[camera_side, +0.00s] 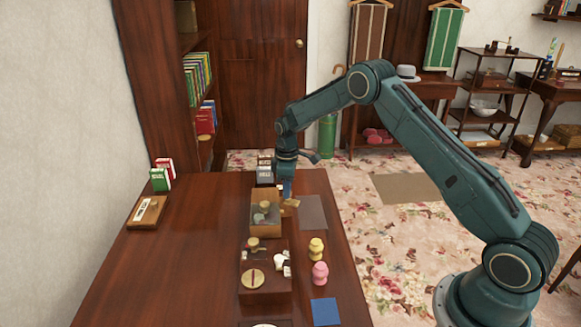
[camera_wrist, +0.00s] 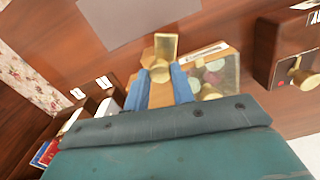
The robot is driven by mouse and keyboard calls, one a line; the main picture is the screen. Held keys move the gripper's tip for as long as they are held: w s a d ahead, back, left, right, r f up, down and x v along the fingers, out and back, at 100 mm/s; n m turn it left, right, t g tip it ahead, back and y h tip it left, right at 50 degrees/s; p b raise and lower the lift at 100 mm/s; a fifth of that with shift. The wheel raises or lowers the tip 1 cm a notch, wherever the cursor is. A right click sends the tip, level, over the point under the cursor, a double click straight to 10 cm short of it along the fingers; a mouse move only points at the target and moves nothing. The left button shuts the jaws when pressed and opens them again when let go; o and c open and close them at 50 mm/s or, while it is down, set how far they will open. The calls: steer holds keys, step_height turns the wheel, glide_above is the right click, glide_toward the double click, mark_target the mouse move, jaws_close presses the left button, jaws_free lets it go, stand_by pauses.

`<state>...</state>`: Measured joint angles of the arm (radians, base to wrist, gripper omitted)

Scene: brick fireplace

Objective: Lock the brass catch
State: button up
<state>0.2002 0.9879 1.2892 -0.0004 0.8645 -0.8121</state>
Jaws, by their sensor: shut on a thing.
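The brass catch (camera_wrist: 166,46) shows in the wrist view as a flat plate with a rounded brass part below it. My gripper (camera_wrist: 162,74) has its two blue fingers on either side of that rounded part and is shut on the catch. The catch is at the side of a small wooden box (camera_wrist: 236,78) with a clear top and round pieces inside. In the side view my gripper (camera_side: 288,191) points down beside the box (camera_side: 264,228), at its right back edge. The fingertips are small there, and the exact contact is hard to see.
A darker box (camera_side: 267,290) with brass knobs stands nearer the camera. Yellow (camera_side: 316,249) and pink (camera_side: 320,273) knobbed pieces stand right of it. A grey mat (camera_side: 313,212) lies right of the catch. Dark boxes (camera_side: 265,172) stand behind my gripper.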

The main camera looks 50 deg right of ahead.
steer(key=m, duration=1.3)
stand_by(0.5)
steer(key=o, duration=1)
steer(key=shift+r, duration=0.15)
step_height(320, 180, up, 14)
steer(key=shift+f, duration=0.2)
